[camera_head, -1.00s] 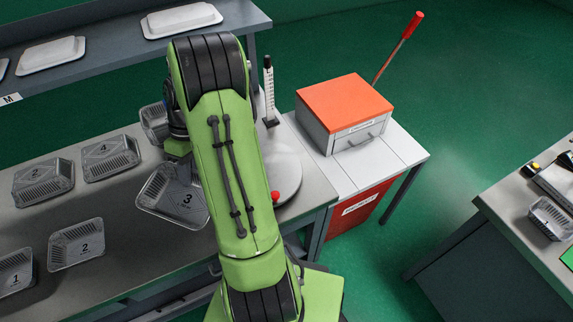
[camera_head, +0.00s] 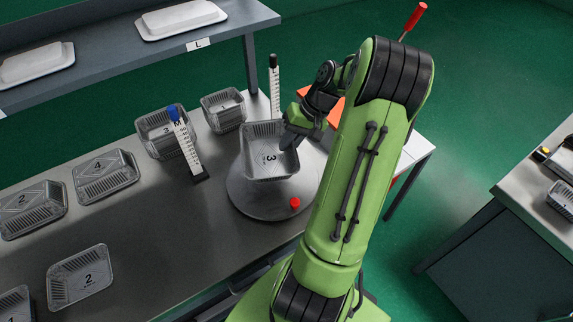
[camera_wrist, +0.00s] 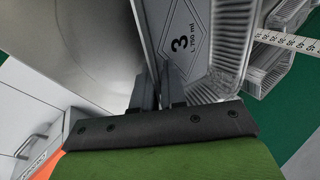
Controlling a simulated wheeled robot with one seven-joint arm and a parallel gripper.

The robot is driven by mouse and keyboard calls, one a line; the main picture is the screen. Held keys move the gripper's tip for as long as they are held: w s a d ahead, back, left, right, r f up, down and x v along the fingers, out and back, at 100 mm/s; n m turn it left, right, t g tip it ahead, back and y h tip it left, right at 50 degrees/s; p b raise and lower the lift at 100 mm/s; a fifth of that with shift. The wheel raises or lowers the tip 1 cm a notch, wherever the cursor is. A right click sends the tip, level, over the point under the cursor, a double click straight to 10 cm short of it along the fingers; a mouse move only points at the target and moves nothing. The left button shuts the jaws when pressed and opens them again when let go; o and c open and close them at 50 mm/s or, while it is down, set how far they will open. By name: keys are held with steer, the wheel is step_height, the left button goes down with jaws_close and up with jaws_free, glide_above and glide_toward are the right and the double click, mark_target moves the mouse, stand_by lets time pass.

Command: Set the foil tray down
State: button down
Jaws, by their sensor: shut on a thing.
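The foil tray marked 3 (camera_head: 268,160) is held by my gripper (camera_head: 290,137) over the round grey turntable disc (camera_head: 262,206) near the table's right end. The tray's open side faces up in the head view, and its printed 3 shows sideways on the floor. My gripper is shut on the tray's right wall. In the wrist view the tray (camera_wrist: 193,45) fills the middle, gripped at its near wall by the fingers (camera_wrist: 157,92). Whether its underside touches the disc cannot be told.
A red knob (camera_head: 295,203) sits at the disc's front. A blue-topped ruler post (camera_head: 186,143) stands left of it, another post (camera_head: 275,85) behind. Other foil trays (camera_head: 80,277) lie to the left. A shelf (camera_head: 100,45) runs along the back.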

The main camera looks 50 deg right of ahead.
step_height(320, 180, down, 7)
steer(key=shift+r+b, duration=0.15)
steer(key=shift+b, duration=0.8)
steer(key=shift+r, duration=0.1)
